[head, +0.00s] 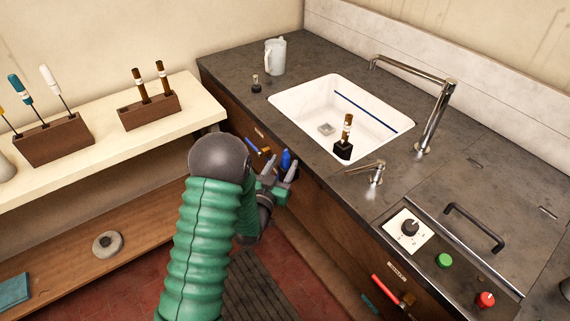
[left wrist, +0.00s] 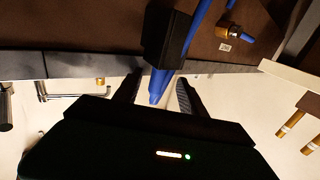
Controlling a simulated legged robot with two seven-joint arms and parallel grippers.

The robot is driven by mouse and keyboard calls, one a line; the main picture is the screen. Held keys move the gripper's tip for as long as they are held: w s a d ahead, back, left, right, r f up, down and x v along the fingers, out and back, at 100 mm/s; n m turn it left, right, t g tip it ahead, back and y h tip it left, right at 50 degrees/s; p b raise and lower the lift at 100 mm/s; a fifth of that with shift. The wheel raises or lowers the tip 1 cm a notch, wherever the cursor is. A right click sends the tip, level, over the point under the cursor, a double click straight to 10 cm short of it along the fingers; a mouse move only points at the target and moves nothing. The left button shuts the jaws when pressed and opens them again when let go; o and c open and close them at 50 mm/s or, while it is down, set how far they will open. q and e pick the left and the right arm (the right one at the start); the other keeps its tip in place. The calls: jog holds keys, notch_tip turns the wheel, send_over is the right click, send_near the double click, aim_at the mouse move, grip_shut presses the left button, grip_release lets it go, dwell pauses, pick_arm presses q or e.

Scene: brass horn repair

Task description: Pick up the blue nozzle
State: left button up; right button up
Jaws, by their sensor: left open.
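The blue nozzle (head: 286,159) shows just beyond my left gripper (head: 280,180), near the wooden cabinet front below the counter edge. In the left wrist view its blue tip (left wrist: 158,86) points in between the two dark fingers of my left gripper (left wrist: 157,94). A black holder (left wrist: 168,42) surrounds the nozzle's middle, and a blue length (left wrist: 200,20) continues past it. The fingers are open, one on each side of the tip. I cannot tell whether either touches it. My right gripper is not in view.
A second blue piece with a brass fitting (left wrist: 234,29) is on the cabinet front beside the nozzle. The grey counter (head: 240,67) overhangs close by, with a white sink (head: 310,95). A pale shelf (head: 105,130) with tool racks stands at left.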

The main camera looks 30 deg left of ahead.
pick_arm(q)
jog(key=shift+d+r, duration=0.15)
jog(key=shift+d, duration=0.25)
jog(key=shift+c, duration=1)
jog(key=shift+a+f, duration=0.2)
jog(key=shift+a, duration=0.3)
grip_shut()
jog(key=shift+d, duration=0.15)
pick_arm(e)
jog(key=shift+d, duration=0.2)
pick_arm(q)
jog(key=shift+d+r, duration=0.1)
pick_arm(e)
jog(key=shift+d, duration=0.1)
